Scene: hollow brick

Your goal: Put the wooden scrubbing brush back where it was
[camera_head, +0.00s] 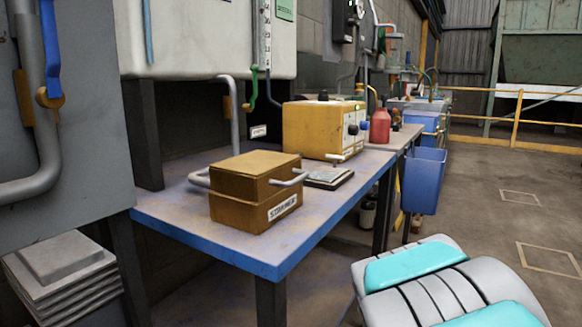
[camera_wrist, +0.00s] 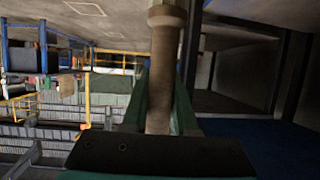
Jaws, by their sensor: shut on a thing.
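In the wrist view, a brown, round wooden shaft (camera_wrist: 162,80) stands upright in the picture between the green fingers of my gripper (camera_wrist: 160,108). I take it to be the handle of the wooden scrubbing brush. My gripper is shut on it. No bristles show. The head view shows neither the brush nor my gripper, only my pale arm with turquoise panels at the lower right.
A blue-edged workbench (camera_head: 270,247) holds a brown box (camera_head: 240,203) with handles, a dark flat pad (camera_head: 329,179), a yellow device (camera_head: 312,130) and a red bottle (camera_head: 380,127). A blue bin (camera_head: 424,182) hangs beyond its right side. Bare bench top lies around the brown box. Open floor lies right.

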